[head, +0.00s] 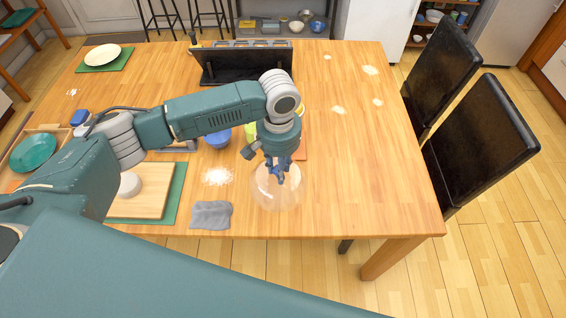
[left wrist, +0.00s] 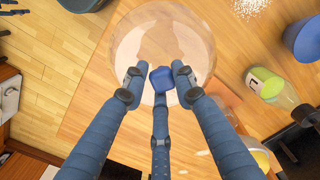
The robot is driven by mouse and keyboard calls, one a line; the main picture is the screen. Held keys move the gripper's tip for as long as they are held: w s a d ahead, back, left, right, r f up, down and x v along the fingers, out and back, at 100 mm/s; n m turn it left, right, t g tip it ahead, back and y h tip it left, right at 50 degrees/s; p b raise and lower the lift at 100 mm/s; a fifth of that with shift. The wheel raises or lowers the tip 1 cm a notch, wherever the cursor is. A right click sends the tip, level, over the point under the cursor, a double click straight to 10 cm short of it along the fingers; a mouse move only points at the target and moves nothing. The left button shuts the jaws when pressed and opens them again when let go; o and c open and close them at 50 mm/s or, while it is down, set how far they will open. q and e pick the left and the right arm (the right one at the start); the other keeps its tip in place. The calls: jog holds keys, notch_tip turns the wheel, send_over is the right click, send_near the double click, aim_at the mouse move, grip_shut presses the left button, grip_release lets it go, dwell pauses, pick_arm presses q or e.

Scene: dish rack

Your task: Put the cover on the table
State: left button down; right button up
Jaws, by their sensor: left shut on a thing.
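The cover (head: 277,199) is a clear round dome near the front edge of the wooden table (head: 350,190) in the head view. My left gripper (head: 280,172) reaches down from above and is shut on the cover's top. In the left wrist view the clear cover (left wrist: 140,48) lies beyond my fingers, and its blue knob (left wrist: 162,78) sits between the fingertips. Whether the cover's rim touches the table or hangs just above it I cannot tell. My right gripper is not in view.
A grey cloth (head: 211,214) and white spill (head: 217,177) lie left of the cover. A blue bowl (head: 218,138) stands behind. A cutting board (head: 150,196) is further left, a black rack (head: 240,66) at the back. The table's right part is largely clear, with chairs (head: 475,140) beyond.

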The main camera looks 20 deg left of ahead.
pick_arm(q)
jog(key=shift+w+a+f, duration=0.1)
jog(key=shift+w+f, duration=0.1)
jog(key=shift+f, duration=0.3)
jog(key=shift+w+a+f, duration=0.1)
jog(key=shift+w+f, duration=0.1)
jog(key=shift+f, duration=0.3)
jog(key=shift+s+d+r+n+p, duration=0.1)
jog(key=shift+d+r+n+p, duration=0.3)
jog(key=shift+p, duration=0.85)
jog(key=f, duration=0.2)
jog(key=f+b, duration=0.2)
jog(key=f, duration=0.1)
jog(key=shift+a+f, duration=0.25)
jog(key=shift+f, duration=0.1)
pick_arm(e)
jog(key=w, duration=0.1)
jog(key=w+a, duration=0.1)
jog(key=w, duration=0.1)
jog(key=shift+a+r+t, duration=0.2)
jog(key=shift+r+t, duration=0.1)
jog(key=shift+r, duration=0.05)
pick_arm(q)
jog(key=shift+f, duration=0.1)
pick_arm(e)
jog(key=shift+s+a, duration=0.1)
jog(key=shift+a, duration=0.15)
